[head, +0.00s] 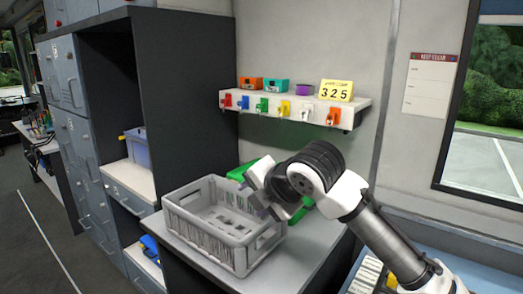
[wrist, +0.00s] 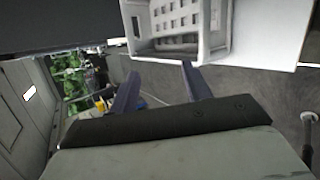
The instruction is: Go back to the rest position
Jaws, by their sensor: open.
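My gripper (head: 262,203) is above the right part of a grey crate (head: 212,245) in the head view. My arm reaches in from the lower right and hides part of what lies behind it. In the wrist view the two fingers of my gripper (wrist: 158,84) stand apart with nothing between them. The crate (wrist: 186,48) shows beyond the fingertips at the top of the wrist view. The crate looks empty in the part I can see.
The crate stands on a grey counter (head: 315,262). A green object (head: 240,171) lies behind it, partly hidden by my arm. A wall shelf (head: 300,103) holds small coloured items and a yellow 325 sign (head: 336,91). A dark cabinet (head: 185,75) stands left. Floor (head: 40,240) is open at far left.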

